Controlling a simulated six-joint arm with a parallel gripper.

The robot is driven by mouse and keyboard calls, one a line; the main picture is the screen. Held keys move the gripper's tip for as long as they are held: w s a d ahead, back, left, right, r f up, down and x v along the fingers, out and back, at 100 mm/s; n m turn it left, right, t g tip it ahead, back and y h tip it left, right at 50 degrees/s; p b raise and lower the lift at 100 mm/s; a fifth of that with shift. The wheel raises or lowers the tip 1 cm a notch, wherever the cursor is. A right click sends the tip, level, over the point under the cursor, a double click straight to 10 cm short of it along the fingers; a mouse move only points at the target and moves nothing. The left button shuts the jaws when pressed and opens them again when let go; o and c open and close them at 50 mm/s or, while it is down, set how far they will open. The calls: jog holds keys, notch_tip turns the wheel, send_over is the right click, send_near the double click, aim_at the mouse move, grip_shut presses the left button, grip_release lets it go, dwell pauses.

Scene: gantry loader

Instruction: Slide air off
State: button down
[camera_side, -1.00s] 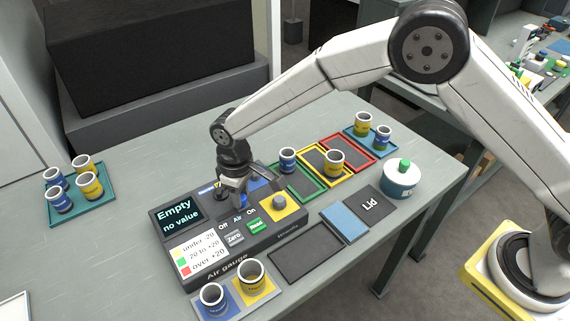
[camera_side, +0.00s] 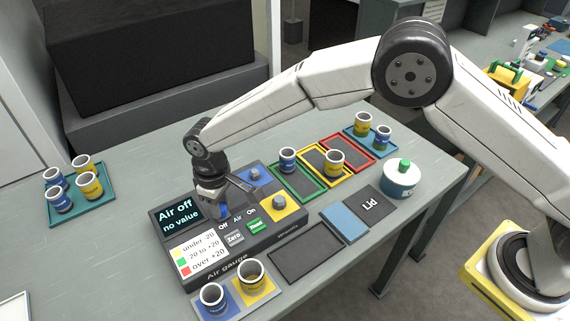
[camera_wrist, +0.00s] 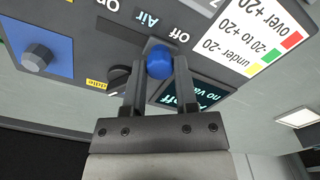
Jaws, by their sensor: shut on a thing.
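The air gauge (camera_side: 215,258) is a dark console on the table. Its display (camera_side: 175,213) reads "Air off, no value". The air slider's round blue knob (camera_wrist: 158,60) shows in the wrist view, by the Off end of the Off–Air–On lettering. My gripper (camera_wrist: 161,70) is shut on this knob, one finger at each side.
A black rotary knob (camera_wrist: 119,77) is close beside my left finger. Blue (camera_side: 255,176) and yellow (camera_side: 279,203) pads with grey posts are on the console. Cups stand on a teal tray (camera_side: 100,203) at left and in coloured frames at right. A lidded pot (camera_side: 401,181) stands further right.

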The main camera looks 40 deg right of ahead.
jog(key=shift+a, duration=0.3)
jog(key=shift+c, duration=1.8)
grip_release()
jog(key=shift+a, duration=0.1)
jog(key=shift+r, duration=3.95)
